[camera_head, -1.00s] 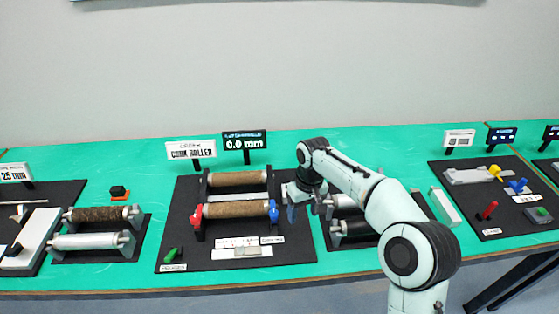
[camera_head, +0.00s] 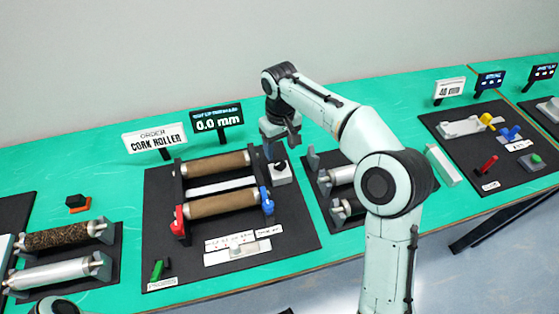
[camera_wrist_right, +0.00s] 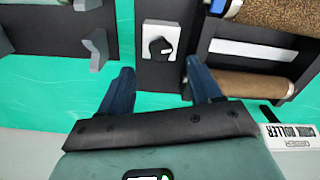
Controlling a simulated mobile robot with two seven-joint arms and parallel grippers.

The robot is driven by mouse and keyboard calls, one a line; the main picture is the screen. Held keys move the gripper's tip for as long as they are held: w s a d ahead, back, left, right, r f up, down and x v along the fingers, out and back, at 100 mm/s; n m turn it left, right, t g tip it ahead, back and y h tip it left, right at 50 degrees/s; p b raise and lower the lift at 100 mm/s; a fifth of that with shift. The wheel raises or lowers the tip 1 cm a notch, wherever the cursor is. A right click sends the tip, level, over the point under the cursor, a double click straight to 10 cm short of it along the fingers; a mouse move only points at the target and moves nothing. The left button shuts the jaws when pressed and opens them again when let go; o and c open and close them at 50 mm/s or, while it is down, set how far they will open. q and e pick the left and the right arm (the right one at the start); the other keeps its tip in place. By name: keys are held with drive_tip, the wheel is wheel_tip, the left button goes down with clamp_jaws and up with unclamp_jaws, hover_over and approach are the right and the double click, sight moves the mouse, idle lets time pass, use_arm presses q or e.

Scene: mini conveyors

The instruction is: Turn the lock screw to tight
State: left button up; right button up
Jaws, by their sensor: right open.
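The lock screw looks to be the black knob (camera_wrist_right: 160,47) on a small white block (camera_wrist_right: 152,30), centred in the right wrist view. In the head view the knob (camera_head: 280,167) and its block (camera_head: 281,179) sit at the right end of the cork roller stand. My right gripper (camera_wrist_right: 161,78) is open, its two dark blue fingers apart with nothing between them. In the head view the right gripper (camera_head: 279,146) hangs just behind and above the knob, not visibly touching it. The knob's lock marking is too small to read. My left gripper is not in view.
Two cork rollers (camera_head: 217,165) stand beside the block, with a red clamp (camera_head: 179,221) and a blue clamp (camera_head: 267,201). A display (camera_head: 216,120) reads 0.0 mm. A grey bracket (camera_wrist_right: 96,48) on the neighbouring roller stand lies left of the knob in the wrist view.

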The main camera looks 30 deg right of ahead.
sight(280, 163)
wheel_tip(280, 163, down, 6)
drive_tip(key=shift+w+f+b, duration=0.15)
drive_tip(key=shift+b, duration=0.3)
drive_tip(key=shift+c, duration=0.4)
drive_tip(key=c, duration=1)
